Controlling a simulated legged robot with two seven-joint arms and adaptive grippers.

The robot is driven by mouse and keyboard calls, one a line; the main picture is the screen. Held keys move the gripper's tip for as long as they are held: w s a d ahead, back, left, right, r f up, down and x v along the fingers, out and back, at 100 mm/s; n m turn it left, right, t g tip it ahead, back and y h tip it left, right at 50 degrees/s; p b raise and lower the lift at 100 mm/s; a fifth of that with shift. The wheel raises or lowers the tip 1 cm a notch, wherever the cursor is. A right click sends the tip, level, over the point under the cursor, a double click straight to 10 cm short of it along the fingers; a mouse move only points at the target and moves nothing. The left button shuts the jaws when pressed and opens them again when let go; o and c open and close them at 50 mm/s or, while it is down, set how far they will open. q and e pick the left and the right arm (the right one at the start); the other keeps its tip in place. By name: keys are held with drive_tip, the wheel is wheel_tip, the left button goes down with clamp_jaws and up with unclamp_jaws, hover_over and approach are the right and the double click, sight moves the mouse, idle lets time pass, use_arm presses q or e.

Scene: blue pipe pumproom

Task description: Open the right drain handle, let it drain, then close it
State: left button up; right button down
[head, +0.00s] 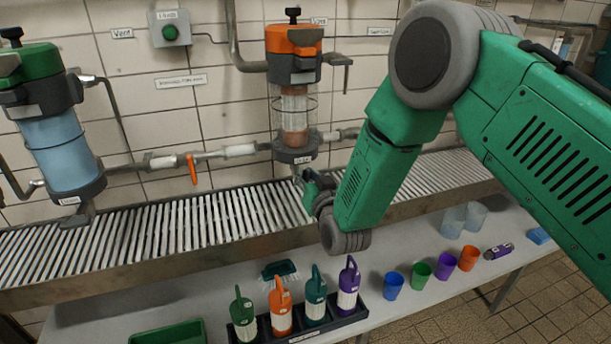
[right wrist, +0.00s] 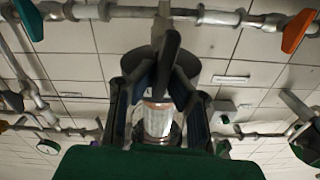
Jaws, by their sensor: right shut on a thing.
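The right filter housing (head: 294,100) has an orange top, a clear caged bowl with a brownish filling and a dark bottom collar. My right gripper (head: 308,188) is just under that collar, at the drain, mostly hidden behind my own green arm. In the right wrist view its two fingers (right wrist: 158,95) are on either side of a dark drain handle (right wrist: 170,48) below the bowl, and the gripper is shut on it. The handle's exact angle is hard to tell. No flow of liquid can be made out. My left gripper is not in view.
A slatted metal grate (head: 165,230) runs beneath the housings. The left housing (head: 58,140) holds bluish liquid. An orange valve handle (head: 192,169) hangs from the pipe between them. Bottles in a black rack (head: 350,322) and coloured cups (head: 419,275) stand on the bench in front.

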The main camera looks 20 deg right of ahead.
drive_tip(key=shift+d+m, duration=0.1)
drive_tip(key=shift+m, duration=0.8)
drive_tip(key=shift+d+f+m+b, duration=0.3)
drive_tip(key=shift+m+b, duration=0.65)
drive_tip(key=shift+m, duration=1.45)
drive_tip(key=shift+d+f+m+b, duration=0.25)
drive_tip(key=shift+m+b, duration=0.65)
drive_tip(key=shift+m, duration=1.5)
drive_tip(key=shift+d+f+m+b, duration=0.15)
drive_tip(key=shift+f+m+b, duration=0.55)
drive_tip(key=shift+m, duration=1.7)
drive_tip(key=shift+r+b, duration=0.25)
drive_tip(key=shift+b, duration=0.05)
drive_tip(key=c, duration=1.7)
unclamp_jaws()
drive_tip(key=shift+f, duration=0.1)
drive_tip(key=shift+c, duration=0.2)
drive_tip(key=shift+o, duration=0.6)
drive_tip(key=shift+d, duration=0.15)
drive_tip(key=shift+s, duration=0.1)
